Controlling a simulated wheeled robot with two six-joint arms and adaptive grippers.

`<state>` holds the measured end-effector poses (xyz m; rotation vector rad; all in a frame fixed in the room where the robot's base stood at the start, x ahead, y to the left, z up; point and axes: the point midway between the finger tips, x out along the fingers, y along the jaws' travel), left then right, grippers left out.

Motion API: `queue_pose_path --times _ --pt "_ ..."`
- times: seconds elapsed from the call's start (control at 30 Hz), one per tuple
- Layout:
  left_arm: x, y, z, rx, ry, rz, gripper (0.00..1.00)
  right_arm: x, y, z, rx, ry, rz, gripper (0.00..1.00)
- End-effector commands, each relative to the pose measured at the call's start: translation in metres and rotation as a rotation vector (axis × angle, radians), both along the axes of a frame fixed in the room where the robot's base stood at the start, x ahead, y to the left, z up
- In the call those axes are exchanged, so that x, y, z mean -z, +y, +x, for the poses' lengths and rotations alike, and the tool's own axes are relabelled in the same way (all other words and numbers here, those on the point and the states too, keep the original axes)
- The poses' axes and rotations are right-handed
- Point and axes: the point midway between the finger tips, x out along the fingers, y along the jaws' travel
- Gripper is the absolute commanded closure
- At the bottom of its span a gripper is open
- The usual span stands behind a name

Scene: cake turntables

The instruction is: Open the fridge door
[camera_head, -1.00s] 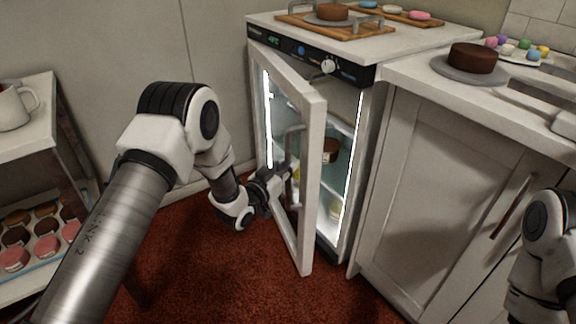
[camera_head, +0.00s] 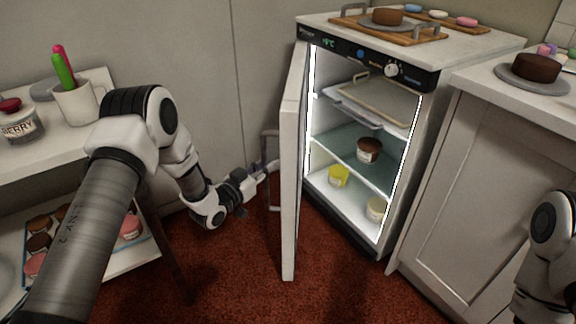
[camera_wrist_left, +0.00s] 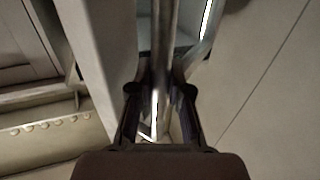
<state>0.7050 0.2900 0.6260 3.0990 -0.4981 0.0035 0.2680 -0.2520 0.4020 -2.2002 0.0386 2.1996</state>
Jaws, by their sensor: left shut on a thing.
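The white fridge (camera_head: 412,155) stands right of centre. Its door (camera_head: 290,180) is swung wide open toward me, seen nearly edge-on. The lit inside shows shelves with a tray, a brown-lidded jar (camera_head: 369,150) and yellow and cream tubs. My left gripper (camera_head: 268,170) is shut on the door's grey handle (camera_head: 271,134), left of the door. In the left wrist view the metal handle bar (camera_wrist_left: 163,50) runs between the two fingers (camera_wrist_left: 160,105). Of my right arm only a link shows at the right edge; its gripper is out of view.
A white shelf rack (camera_head: 110,150) with a mug (camera_head: 78,104), a jar and cakes stands at the left. A cabinet (camera_head: 480,190) stands right of the fridge, with a chocolate cake (camera_head: 535,67) on top. Red carpet (camera_head: 230,265) is clear before the door.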

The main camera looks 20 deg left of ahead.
Motion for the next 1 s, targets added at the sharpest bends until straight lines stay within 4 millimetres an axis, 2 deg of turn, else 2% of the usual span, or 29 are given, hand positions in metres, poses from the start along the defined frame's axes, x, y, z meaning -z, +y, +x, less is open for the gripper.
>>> queue_pose_path --times 0.03,0.2,0.4,0.63,1.0 --pt "-0.002 0.023 -0.002 -0.010 0.001 -0.003 1.00 -0.005 0.000 0.000 0.001 -0.001 0.000 0.60" --pt "-0.001 0.081 -0.006 -0.007 -0.001 -0.001 1.00 -0.009 0.000 0.000 0.001 -0.001 0.000 0.60" --pt "0.001 0.127 -0.005 -0.003 0.001 0.001 1.00 -0.009 0.000 0.000 0.001 -0.001 0.000 0.60" --pt "0.001 0.150 -0.002 0.000 0.002 0.000 1.00 -0.010 0.000 0.000 0.001 -0.001 0.000 0.60" --pt "0.001 0.152 -0.002 0.001 0.002 0.000 1.00 -0.010 0.000 0.000 0.001 0.000 0.000 0.60"
